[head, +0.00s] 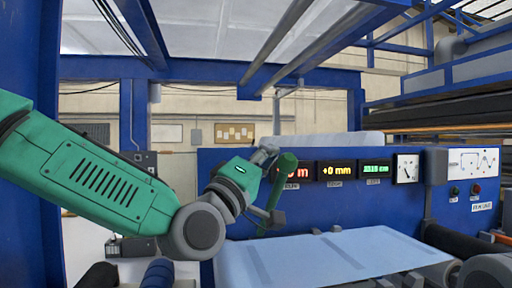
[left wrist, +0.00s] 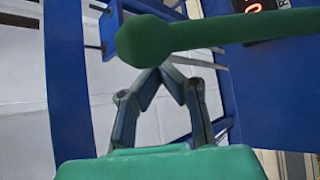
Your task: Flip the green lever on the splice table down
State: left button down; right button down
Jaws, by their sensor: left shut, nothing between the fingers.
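The green lever (head: 284,168) stands up in front of the blue panel, leaning a little to the right at its top. My left gripper (head: 268,150) is at the lever's upper end, just to its left. In the left wrist view the lever (left wrist: 215,33) crosses the top of the picture, with its rounded end (left wrist: 140,44) at the left. My left gripper (left wrist: 160,72) is shut there and empty, its fingertips close to the lever and partly behind its end. I cannot tell whether they touch. My right gripper is not in view.
The blue panel (head: 330,210) carries lit displays (head: 336,170), a dial (head: 406,168) and small buttons (head: 476,189). The pale blue splice table (head: 330,258) lies in front of it. Dark rollers (head: 455,243) stand at the right. Blue frame posts (head: 355,108) rise behind.

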pick_arm(q)
jog(key=shift+s+d+f, duration=0.25)
jog(key=shift+s, duration=0.05)
jog(key=shift+a, duration=0.1)
jog(key=s+d+f+m+h+b, duration=0.1)
jog(key=s+f+m+h+b, duration=0.2)
jog(key=f+b, duration=0.6)
jog(key=s+d+f+m+g+h+b, duration=0.1)
jog(key=s+f+b, duration=0.5)
jog(key=b, duration=0.7)
jog(key=shift+s+d+f+m+h, duration=0.15)
jog(key=shift+d+f+m+h, duration=0.4)
jog(key=shift+f+m+h, duration=0.75)
jog(key=shift+m+y, duration=0.3)
jog(key=shift+m, duration=0.2)
